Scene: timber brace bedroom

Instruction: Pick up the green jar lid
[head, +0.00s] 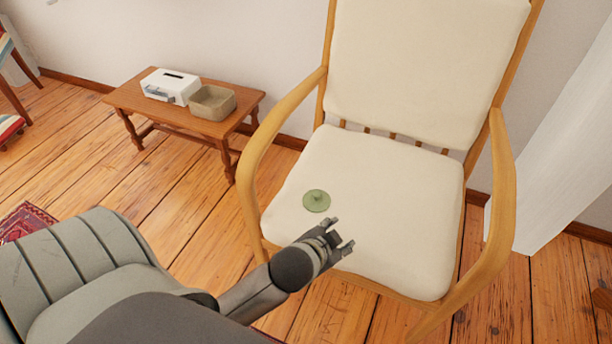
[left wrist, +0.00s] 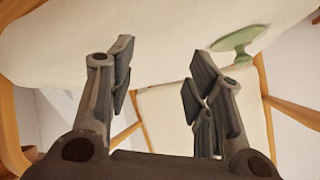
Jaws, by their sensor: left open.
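The green jar lid (head: 316,201) lies on the cream seat cushion of the wooden armchair (head: 365,180), toward its left side, with a small knob on top. It also shows at the upper right of the left wrist view (left wrist: 238,42). My left gripper (head: 343,235) is over the front part of the seat, nearer to me than the lid and slightly to its right. In the left wrist view its fingers (left wrist: 158,78) are apart with nothing between them. The lid is outside the fingers. My right gripper is not in view.
The chair's wooden armrests (head: 256,135) rise on both sides of the seat. A low wooden table (head: 190,122) at the back left holds a white box (head: 170,86) and a tan basket (head: 212,102). Plank floor (head: 180,190) is clear between table and chair.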

